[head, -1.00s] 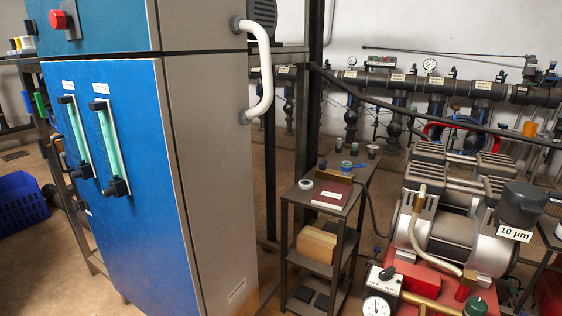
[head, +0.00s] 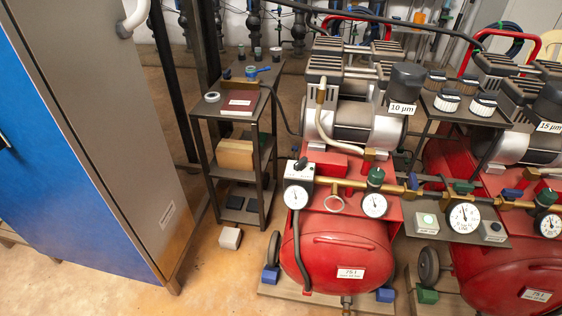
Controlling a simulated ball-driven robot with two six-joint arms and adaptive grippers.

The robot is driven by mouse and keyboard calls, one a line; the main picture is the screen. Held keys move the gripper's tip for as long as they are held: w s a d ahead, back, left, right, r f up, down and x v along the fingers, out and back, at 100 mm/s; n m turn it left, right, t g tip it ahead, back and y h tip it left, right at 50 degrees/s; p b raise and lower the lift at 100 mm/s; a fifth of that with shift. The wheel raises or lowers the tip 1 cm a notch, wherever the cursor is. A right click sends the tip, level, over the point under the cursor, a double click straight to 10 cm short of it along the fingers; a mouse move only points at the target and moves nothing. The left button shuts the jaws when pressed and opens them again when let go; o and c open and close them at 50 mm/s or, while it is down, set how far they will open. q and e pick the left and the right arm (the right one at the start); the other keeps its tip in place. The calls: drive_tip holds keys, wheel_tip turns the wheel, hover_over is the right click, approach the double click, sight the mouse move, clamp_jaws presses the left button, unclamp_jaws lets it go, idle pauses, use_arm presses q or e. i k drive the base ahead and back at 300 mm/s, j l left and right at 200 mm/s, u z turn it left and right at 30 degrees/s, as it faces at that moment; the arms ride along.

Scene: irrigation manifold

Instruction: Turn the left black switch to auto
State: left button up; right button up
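A black switch knob (head: 300,163) sits on top of a small white box (head: 299,174) on the left red compressor (head: 340,246). A white round gauge (head: 296,196) is on the front just below the box. The knob looks tilted, but its setting and any "auto" mark are too small to read. No matching black switch shows clearly on the right compressor (head: 505,262). Neither of my grippers is in view.
A blue and grey cabinet (head: 120,130) stands at left. A narrow shelf rack (head: 232,118) stands between it and the compressors. A small white block (head: 230,238) lies on the floor. Floor in front is clear.

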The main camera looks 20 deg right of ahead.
sight(300, 165)
drive_tip(key=k+l+z, duration=0.2)
drive_tip(key=l, duration=0.25)
drive_tip(key=l+z, duration=0.15)
drive_tip(key=l, duration=0.3)
drive_tip(key=k+l+z, duration=0.2)
drive_tip(key=l, duration=0.25)
drive_tip(key=i, duration=0.1)
